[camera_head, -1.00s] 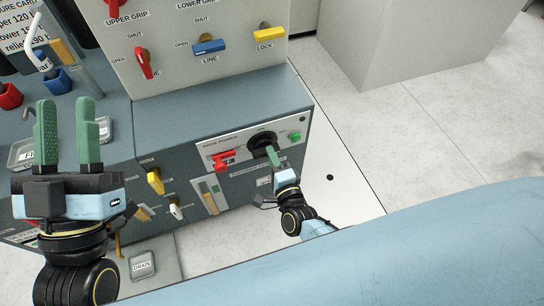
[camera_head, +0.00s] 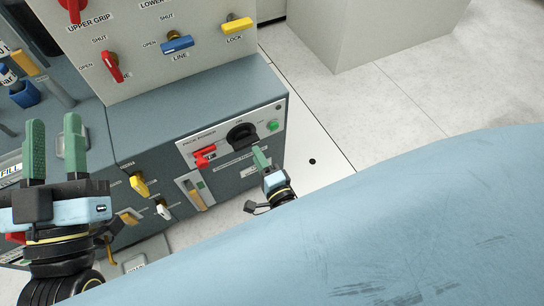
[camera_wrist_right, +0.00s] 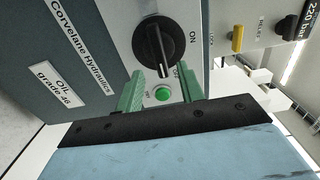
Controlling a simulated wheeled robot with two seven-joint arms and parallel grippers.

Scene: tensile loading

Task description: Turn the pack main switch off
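The pack main switch is a black rotary knob (camera_head: 241,134) on the pale PACK POWER panel. In the right wrist view the knob (camera_wrist_right: 155,45) shows a raised grip with a white mark at its lower end; ON is printed to its right, and another label beside the mark is partly hidden. My right gripper (camera_head: 260,158) is just below and right of the knob in the head view. In the wrist view its green fingers (camera_wrist_right: 160,92) are apart and empty, with their tips short of the grip. My left gripper (camera_head: 54,150) is open and empty at the left.
A green button (camera_head: 272,126) sits right of the knob; it also shows between the fingers in the wrist view (camera_wrist_right: 162,93). Yellow (camera_head: 139,185) and white (camera_head: 162,210) handles stick out further left. My blue arm covers the lower right.

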